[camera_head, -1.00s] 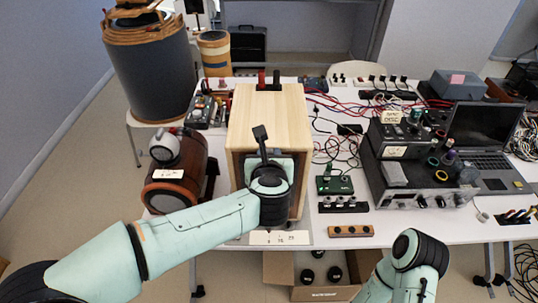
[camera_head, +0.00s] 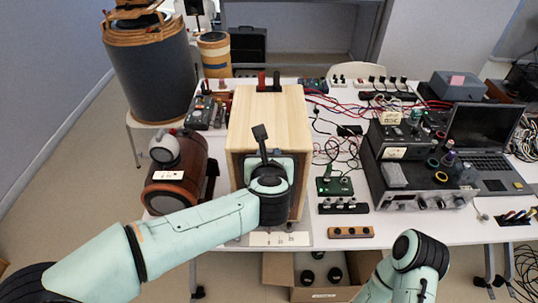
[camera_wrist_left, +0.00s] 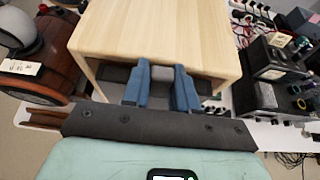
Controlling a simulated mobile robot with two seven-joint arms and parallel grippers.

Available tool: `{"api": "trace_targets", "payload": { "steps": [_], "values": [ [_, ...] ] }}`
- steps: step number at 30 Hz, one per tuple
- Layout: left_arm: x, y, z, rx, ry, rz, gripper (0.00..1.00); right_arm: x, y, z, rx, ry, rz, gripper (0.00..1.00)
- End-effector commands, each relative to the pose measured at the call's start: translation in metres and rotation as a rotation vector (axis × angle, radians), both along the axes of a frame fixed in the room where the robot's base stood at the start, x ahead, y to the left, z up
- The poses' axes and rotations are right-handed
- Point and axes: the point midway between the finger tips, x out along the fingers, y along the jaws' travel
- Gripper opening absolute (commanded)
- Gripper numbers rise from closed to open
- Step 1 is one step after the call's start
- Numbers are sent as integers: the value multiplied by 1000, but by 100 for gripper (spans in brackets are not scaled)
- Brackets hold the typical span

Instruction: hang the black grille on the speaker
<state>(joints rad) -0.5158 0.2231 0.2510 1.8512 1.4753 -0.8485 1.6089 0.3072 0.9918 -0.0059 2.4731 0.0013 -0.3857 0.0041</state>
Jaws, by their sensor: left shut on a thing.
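The speaker is a pale wooden box (camera_head: 268,115) at the front middle of the table; it also fills the top of the left wrist view (camera_wrist_left: 150,32). My left gripper (camera_wrist_left: 166,88) is at its front, with two blue fingers shut on the black grille (camera_wrist_left: 204,86). Only dark strips of the grille show on either side of the fingers, just below the box's front top edge. I cannot tell whether it touches the speaker. In the head view my wrist hides the fingertips and most of the box's front. My right gripper is out of view.
A brown rounded cabinet (camera_head: 178,172) stands left of the speaker. A small green board (camera_head: 334,186), cables, stacked electronics (camera_head: 420,170) and a laptop (camera_head: 482,140) lie to the right. A white label strip (camera_head: 280,239) is at the table's front edge. An open cardboard box (camera_head: 278,270) sits below.

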Motion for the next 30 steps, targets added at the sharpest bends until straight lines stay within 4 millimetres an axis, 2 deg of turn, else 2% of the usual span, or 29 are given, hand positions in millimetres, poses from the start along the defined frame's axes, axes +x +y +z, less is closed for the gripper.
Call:
{"api": "trace_targets", "payload": {
  "steps": [20,30],
  "values": [
    [-19,0,0,0,-1,-1,0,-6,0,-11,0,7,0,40],
    [-20,0,1,0,-1,-1,0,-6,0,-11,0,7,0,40]
  ]
}}
